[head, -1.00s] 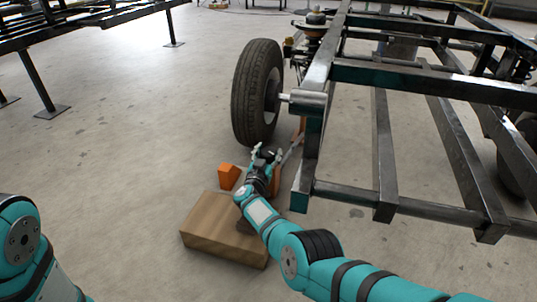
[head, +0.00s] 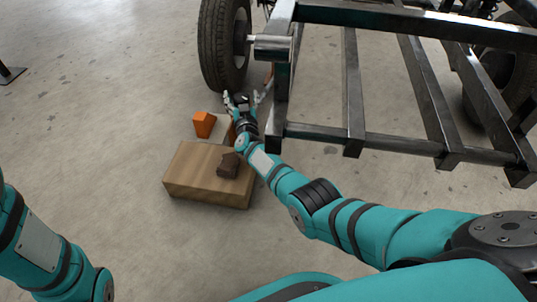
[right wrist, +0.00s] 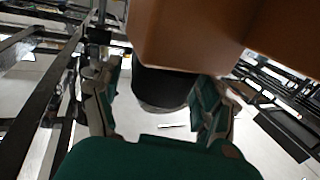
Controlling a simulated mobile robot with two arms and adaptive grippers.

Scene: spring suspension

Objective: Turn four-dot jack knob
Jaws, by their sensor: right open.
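In the right wrist view a dark round knob (right wrist: 165,90) sticks out below a large orange body (right wrist: 190,35), which looks like the jack. No dots show on the knob from this side. My right gripper (right wrist: 158,108) is open, with one finger on each side of the knob; I cannot tell whether they touch it. In the head view my right gripper (head: 242,100) is low beside the tyre, near the frame corner, and the knob cannot be made out there. My left arm shows at the lower left, with its gripper out of view.
The tyre (head: 224,45) and the black steel frame (head: 350,90) stand close beyond and right of my right gripper. A wooden box (head: 195,175) bears a dark brown block (head: 228,165). An orange block (head: 204,124) is behind it.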

